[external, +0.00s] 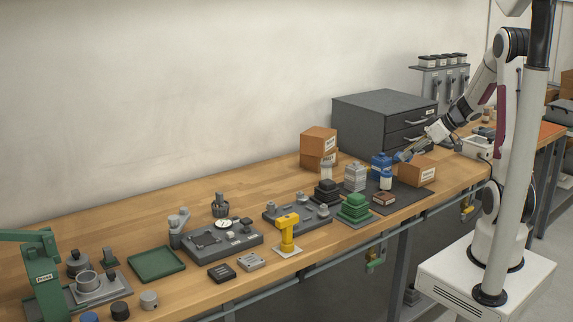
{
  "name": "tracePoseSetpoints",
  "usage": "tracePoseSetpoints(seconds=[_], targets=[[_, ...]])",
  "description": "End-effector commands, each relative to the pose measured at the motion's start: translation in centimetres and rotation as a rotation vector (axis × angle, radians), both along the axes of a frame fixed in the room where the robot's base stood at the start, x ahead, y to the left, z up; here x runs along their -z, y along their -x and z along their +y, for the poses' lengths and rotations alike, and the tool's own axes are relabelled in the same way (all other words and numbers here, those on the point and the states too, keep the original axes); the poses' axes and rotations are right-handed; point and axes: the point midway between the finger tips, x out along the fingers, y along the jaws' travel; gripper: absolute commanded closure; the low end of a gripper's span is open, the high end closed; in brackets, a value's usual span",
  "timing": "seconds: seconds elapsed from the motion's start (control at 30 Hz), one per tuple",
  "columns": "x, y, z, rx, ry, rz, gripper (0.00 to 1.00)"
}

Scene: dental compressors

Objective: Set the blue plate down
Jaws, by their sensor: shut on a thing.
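My gripper (408,152) is at the far right part of the bench, reaching left and down from my arm. It is shut on a small blue plate (401,156), which shows only as a small bluish shape at the fingertips. The plate appears just right of a blue container (381,161) and above the dark mat (411,198). The view is too small to tell the gap between the plate and what lies below, or how the fingers grip it.
A cardboard box (417,173) stands close below my gripper. A grey drawer cabinet (384,118) stands behind. A white bottle with a blue cap (386,182), a grey container (355,177) and green stacked plates (355,207) crowd the left. The mat's front right part is bare.

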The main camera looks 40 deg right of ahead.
Motion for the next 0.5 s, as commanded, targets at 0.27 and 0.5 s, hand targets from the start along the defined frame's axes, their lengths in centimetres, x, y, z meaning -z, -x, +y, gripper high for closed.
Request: tracePoseSetpoints(seconds=[0.27, 0.5], targets=[[-2.1, -0.3, 0.2, -0.006, 0.000, 0.000, 0.90], [-2.0, -2.6, 1.4, -0.035, 0.000, 0.001, 0.90]])
